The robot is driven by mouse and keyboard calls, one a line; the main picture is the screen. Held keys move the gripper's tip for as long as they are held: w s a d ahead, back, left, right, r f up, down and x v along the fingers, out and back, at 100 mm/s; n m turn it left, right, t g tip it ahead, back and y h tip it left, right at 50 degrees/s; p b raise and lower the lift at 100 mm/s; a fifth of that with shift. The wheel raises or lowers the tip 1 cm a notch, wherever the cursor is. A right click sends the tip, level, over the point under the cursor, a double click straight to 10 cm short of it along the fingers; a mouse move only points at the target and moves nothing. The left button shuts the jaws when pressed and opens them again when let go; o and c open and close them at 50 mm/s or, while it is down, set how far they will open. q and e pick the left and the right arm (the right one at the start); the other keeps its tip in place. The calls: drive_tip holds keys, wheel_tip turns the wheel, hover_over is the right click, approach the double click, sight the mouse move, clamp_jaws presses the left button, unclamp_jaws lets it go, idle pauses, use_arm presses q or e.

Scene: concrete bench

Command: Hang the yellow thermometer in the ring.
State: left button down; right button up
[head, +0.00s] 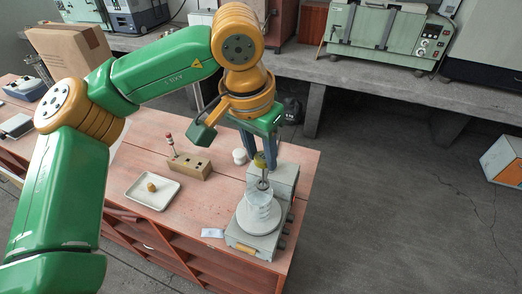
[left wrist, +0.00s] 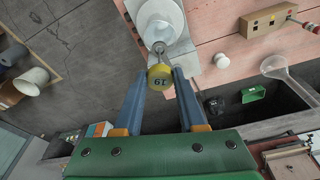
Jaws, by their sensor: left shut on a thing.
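The thermometer is over a glass beaker (head: 258,207) that stands on the round plate of a grey hotplate (head: 247,242). A small grey ring-like part (head: 263,185) shows just under the yellow head, above the beaker; it also shows in the left wrist view (left wrist: 159,47). I cannot tell whether the stem passes through it. My right gripper is not in view.
A wooden block (head: 190,166) holds a red-topped stick, left of the hotplate.

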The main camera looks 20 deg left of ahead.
sight(263, 180)
use_arm(q)
drive_tip(key=shift+f+b, duration=2.6)
drive_tip(key=shift+f, duration=0.6)
unclamp_jaws()
drive_tip(key=shift+r, duration=0.1)
wheel_tip(263, 180, up, 7)
drive_tip(key=p, duration=0.6)
drive_tip(key=shift+p, duration=0.35)
